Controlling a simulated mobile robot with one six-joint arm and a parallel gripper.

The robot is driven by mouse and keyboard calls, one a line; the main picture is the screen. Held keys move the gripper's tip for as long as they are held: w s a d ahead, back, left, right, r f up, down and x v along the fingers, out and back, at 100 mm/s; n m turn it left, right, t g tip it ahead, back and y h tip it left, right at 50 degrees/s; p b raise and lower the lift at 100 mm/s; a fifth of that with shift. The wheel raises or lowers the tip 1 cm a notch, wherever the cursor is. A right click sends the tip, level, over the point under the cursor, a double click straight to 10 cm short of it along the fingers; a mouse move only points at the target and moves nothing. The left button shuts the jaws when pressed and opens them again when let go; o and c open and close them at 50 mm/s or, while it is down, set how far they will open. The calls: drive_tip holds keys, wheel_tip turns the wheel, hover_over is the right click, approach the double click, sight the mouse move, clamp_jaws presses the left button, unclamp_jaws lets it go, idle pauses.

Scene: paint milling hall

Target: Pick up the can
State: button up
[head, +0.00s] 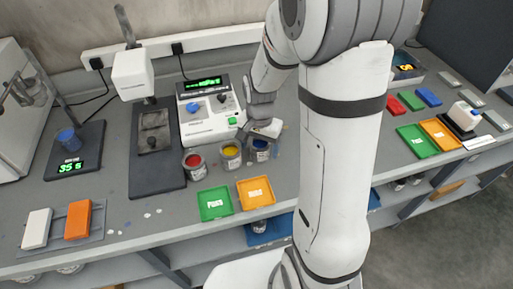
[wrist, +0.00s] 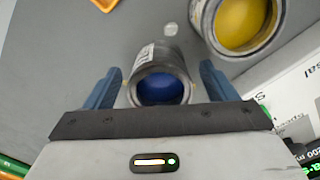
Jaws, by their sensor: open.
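Three open paint cans stand in a row on the bench: a red one (head: 195,165), a yellow one (head: 231,155) and a blue one (head: 260,152). My gripper (head: 264,132) is over the blue can at the right end of the row and hides part of it. In the wrist view, my open gripper (wrist: 158,78) has one finger on each side of the blue can (wrist: 160,62). Small gaps seem to show between the fingers and the can. The yellow can (wrist: 243,22) is close by at upper right in the wrist view.
A white instrument with a green display (head: 209,112) stands behind the cans. A green tray (head: 215,203) and an orange tray (head: 256,192) lie in front. A mixer stand (head: 150,170) is left of the cans. A scale with a blue cup (head: 68,139) is farther left.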

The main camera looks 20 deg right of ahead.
drive_tip(key=shift+f, duration=0.5)
drive_tip(key=c, duration=1.2)
drive_tip(key=shift+o, duration=0.2)
drive_tip(key=shift+r, duration=0.1)
